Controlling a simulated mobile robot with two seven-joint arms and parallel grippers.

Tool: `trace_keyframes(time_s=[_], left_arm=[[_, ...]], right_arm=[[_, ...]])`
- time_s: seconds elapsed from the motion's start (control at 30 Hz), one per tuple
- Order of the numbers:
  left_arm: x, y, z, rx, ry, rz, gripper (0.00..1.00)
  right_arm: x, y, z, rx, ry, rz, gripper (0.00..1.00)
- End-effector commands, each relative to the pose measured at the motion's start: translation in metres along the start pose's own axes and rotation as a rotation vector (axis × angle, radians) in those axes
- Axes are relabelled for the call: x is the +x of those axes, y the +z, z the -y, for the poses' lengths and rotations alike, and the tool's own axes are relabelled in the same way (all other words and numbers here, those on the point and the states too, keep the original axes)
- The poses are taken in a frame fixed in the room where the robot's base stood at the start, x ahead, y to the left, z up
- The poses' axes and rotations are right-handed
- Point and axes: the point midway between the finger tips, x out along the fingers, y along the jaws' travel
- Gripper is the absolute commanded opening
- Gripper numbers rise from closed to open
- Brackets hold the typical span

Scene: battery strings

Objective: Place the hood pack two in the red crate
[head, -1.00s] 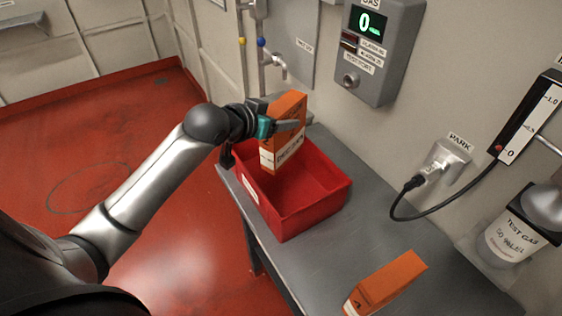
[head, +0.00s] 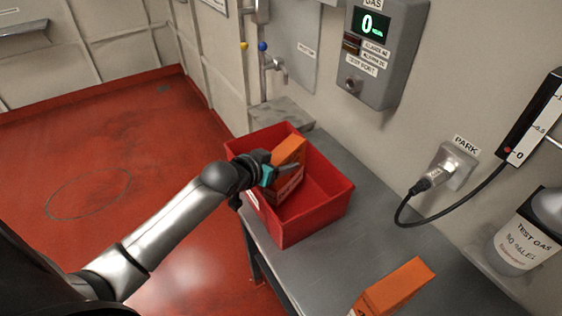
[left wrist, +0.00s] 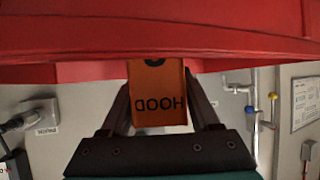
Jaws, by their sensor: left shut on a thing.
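In the left wrist view the pack (left wrist: 158,88) shows the word HOOD upside down between the two fingers, with the red crate wall (left wrist: 90,35) across the top. My right gripper is not in view.
The crate stands on a grey bench (head: 318,265) along the wall. Another orange box (head: 396,288) is at the bench's near end. A gas meter (head: 383,50), a cable plugged into a PARK socket (head: 449,166) and a test gas bottle (head: 522,245) are along the wall.

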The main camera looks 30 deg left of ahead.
Motion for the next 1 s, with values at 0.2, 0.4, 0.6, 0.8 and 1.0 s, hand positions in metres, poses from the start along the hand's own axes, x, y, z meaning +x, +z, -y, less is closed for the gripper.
trace_keyframes(time_s=[0.2,0.4,0.6,0.8,1.0], left_arm=[[0.001,0.002,0.000,0.000,0.000,0.000,0.63],[0.001,0.001,0.000,0.000,0.000,0.000,0.86],[0.001,0.001,0.000,-0.001,0.000,0.000,0.92],[-0.003,-0.001,0.000,0.000,0.000,0.000,0.92],[-0.026,-0.001,0.001,0.001,0.000,0.001,0.92]], right_arm=[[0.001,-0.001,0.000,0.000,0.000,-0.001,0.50],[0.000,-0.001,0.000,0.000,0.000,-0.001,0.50],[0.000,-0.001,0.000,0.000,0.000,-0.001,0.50],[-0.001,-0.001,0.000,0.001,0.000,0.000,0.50],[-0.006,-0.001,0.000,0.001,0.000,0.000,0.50]])
